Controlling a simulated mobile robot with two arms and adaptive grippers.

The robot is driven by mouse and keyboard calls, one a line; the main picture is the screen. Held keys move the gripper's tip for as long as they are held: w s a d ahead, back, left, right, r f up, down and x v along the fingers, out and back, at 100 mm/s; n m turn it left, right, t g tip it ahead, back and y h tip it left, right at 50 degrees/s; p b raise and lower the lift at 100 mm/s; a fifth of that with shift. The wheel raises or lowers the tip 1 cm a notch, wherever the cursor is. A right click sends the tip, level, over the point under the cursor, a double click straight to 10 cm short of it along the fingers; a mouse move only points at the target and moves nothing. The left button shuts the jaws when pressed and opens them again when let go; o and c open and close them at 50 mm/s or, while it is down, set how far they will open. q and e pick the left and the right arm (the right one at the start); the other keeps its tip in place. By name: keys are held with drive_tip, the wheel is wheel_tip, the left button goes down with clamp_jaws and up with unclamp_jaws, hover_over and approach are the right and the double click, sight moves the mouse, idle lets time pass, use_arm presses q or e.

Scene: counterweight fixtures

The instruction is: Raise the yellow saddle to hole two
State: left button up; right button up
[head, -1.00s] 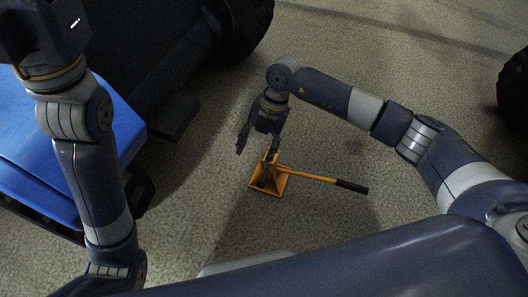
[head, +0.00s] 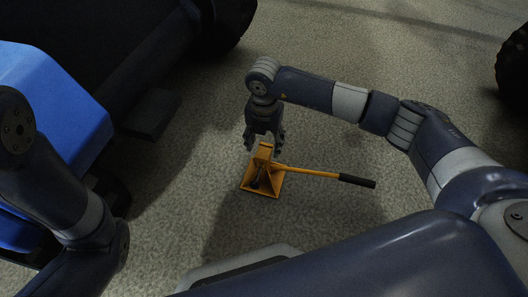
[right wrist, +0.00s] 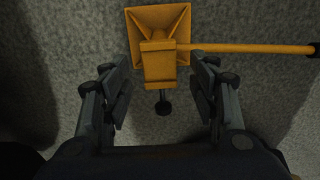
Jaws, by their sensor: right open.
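A yellow stand (head: 262,187) with a square flared base stands on the floor, and it also shows in the right wrist view (right wrist: 172,17). The yellow saddle (head: 264,151) is the block at its top; it shows in the right wrist view (right wrist: 158,66) between my fingers. My right gripper (head: 265,145) is open, pointing down over the stand, one finger on each side of the saddle. In the right wrist view (right wrist: 162,85) gaps show between both fingers and the saddle. A black-knobbed pin (right wrist: 163,104) sticks out below the saddle there. The holes cannot be made out. My left gripper is out of view.
A yellow lever (head: 315,173) with a black grip (head: 357,181) reaches right from the stand. A dark vehicle with a blue body part (head: 60,95) fills the left, and a black tire (head: 514,65) stands at the far right. The floor around the stand is clear.

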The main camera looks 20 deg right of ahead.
drive_tip(key=shift+f+b, duration=0.55)
drive_tip(key=shift+f, duration=0.7)
clamp_jaws()
wheel_tip(320, 180, up, 4)
drive_tip(key=p, duration=0.4)
drive_tip(key=shift+f, duration=0.2)
unclamp_jaws()
